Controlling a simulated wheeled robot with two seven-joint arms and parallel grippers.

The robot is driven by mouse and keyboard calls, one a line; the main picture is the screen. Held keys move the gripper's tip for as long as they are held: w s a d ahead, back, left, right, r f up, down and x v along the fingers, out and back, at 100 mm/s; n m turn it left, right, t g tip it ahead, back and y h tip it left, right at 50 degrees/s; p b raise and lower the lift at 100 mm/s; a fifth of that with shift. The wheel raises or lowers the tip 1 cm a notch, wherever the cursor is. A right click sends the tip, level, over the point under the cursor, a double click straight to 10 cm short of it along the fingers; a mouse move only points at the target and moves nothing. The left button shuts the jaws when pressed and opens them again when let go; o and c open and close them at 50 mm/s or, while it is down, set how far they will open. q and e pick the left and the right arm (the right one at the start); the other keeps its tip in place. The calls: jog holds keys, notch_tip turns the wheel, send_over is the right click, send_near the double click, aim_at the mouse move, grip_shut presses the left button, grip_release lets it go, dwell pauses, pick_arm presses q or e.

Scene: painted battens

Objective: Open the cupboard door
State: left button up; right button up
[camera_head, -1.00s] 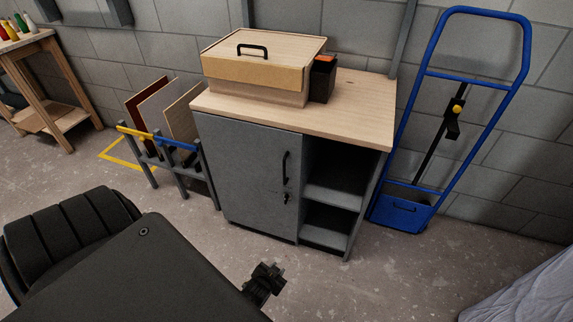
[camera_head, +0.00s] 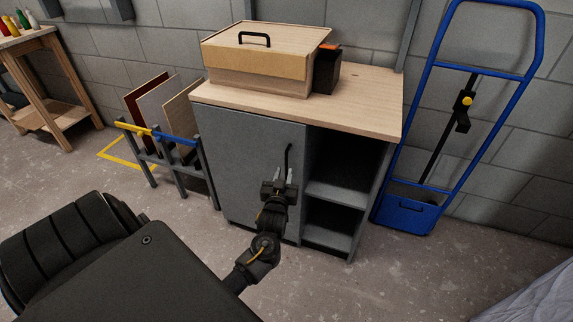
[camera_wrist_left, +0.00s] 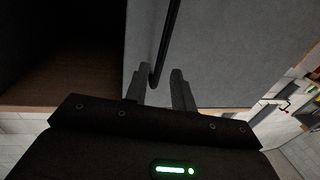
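The grey cupboard door (camera_head: 243,165) is shut in the head view, with a dark vertical bar handle (camera_head: 287,158) near its right edge. My left gripper (camera_head: 283,173) is in front of the door at the handle's lower end. In the left wrist view the two fingers (camera_wrist_left: 160,88) are apart, and the handle (camera_wrist_left: 167,45) reaches down to the gap between them, close to the left finger. I cannot tell whether they touch. The key and lock seen below the handle earlier are hidden behind my gripper. My right gripper is not in view.
A wooden box (camera_head: 258,83) and a dark container (camera_head: 327,70) stand on the cupboard's top (camera_head: 372,95). Open shelves (camera_head: 336,193) are right of the door. A panel rack (camera_head: 170,150) stands left, a blue hand truck (camera_head: 405,212) right. The floor in front is mostly clear.

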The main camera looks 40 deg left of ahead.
aim_at(286, 165)
pick_arm(q)
jog(key=x, duration=0.5)
jog(key=shift+w+a, duration=0.25)
jog(key=shift+w, duration=0.05)
jog(key=shift+c, duration=0.3)
grip_shut()
